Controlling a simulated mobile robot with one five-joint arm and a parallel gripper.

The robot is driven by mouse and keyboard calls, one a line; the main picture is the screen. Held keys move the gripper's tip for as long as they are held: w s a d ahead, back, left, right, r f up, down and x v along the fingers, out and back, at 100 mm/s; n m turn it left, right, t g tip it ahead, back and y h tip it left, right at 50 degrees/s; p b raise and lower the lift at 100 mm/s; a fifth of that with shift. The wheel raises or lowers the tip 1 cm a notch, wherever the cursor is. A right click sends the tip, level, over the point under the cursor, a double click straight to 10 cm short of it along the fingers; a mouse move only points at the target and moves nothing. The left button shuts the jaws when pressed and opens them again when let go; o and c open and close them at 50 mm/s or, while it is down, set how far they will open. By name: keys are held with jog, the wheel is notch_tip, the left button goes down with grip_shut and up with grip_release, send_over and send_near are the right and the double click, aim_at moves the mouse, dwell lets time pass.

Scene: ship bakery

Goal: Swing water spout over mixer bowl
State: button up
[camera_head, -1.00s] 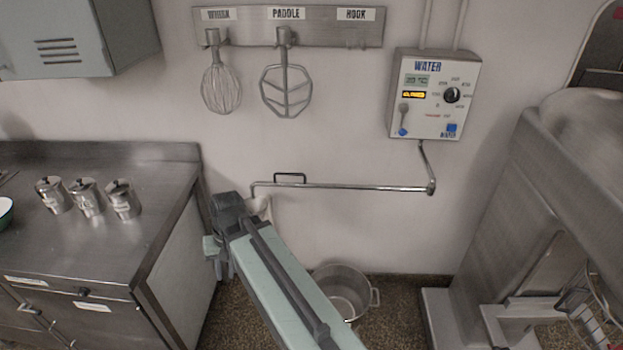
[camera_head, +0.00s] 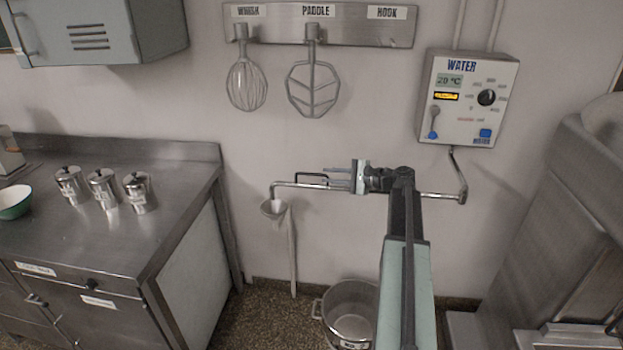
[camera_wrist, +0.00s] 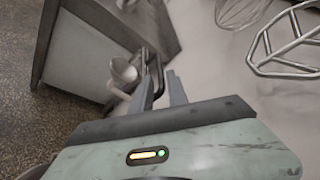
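The water spout (camera_head: 299,184) is a thin steel pipe lying along the wall below the water panel. Its left end bends down above a small funnel drain (camera_head: 273,208). A dark looped handle (camera_head: 309,177) stands on the pipe; it also shows near the fingers in the wrist view (camera_wrist: 157,74). My gripper (camera_head: 328,178) points left along the pipe, just right of the handle. In the wrist view my gripper (camera_wrist: 161,80) has its two fingers apart, and I see no firm hold on the handle. A steel bowl (camera_head: 350,310) with side handles sits on the floor; my arm partly covers it.
The water panel (camera_head: 467,97) hangs above the pipe's right end. The mixer (camera_head: 560,220) stands at the right. A steel counter (camera_head: 130,235) with several canisters is at the left. A whisk (camera_head: 247,84) and a paddle (camera_head: 314,88) hang above the spout.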

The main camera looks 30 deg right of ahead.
aim_at(316, 175)
jog(key=b+x, duration=0.1)
jog(key=x, duration=0.6)
jog(key=shift+w+a, duration=0.1)
jog(key=shift+w, duration=0.05)
grip_shut()
dwell(1.1)
